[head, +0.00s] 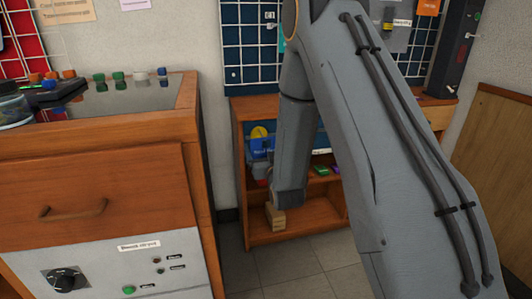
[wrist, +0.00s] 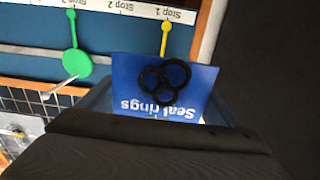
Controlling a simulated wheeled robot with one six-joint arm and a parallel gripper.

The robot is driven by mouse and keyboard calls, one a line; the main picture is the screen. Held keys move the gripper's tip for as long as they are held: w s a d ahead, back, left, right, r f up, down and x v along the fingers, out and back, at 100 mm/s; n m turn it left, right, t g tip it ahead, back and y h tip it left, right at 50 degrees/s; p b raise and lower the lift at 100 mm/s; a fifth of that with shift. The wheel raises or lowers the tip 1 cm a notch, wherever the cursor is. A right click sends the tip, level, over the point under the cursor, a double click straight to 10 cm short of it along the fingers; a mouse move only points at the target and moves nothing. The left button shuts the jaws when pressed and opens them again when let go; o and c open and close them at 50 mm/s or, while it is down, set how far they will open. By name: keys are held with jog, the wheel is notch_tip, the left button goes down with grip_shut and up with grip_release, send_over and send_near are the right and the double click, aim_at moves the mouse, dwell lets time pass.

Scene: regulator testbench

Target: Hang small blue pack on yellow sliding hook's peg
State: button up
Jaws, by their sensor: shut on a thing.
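The small blue pack (wrist: 130,75) fills the middle of the wrist view. It bears three black rings and upside-down "Seal rings" lettering. My gripper (wrist: 155,122) is shut on it at its lower edge in that view; the fingertips are hardly visible. The yellow sliding hook (wrist: 165,38) shows just beyond the pack's upper edge; its lower part and peg are hidden behind the pack. I cannot tell whether pack and peg touch. In the head view, a yellow disc (head: 260,131) shows above blue shapes beside my arm, which hides much there.
A green hook (wrist: 76,63) with a pale peg hangs left of the yellow one, near a rail with a white strip (wrist: 110,8) of stop labels. A wooden shelf unit (head: 300,232) stands behind my arm. A wooden bench (head: 100,165) stands left, with floor between.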

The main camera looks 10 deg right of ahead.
jog(key=shift+w+f+b, duration=0.15)
jog(key=shift+w+b, duration=0.2)
jog(key=shift+w, duration=0.55)
jog(key=shift+w+f+b, duration=0.2)
jog(key=shift+w+b, duration=0.2)
jog(key=shift+w, duration=0.5)
jog(key=shift+w+f+b, duration=0.15)
jog(key=shift+w+b, duration=0.2)
jog(key=shift+w, duration=0.55)
jog(key=o, duration=1)
jog(key=shift+s, duration=0.1)
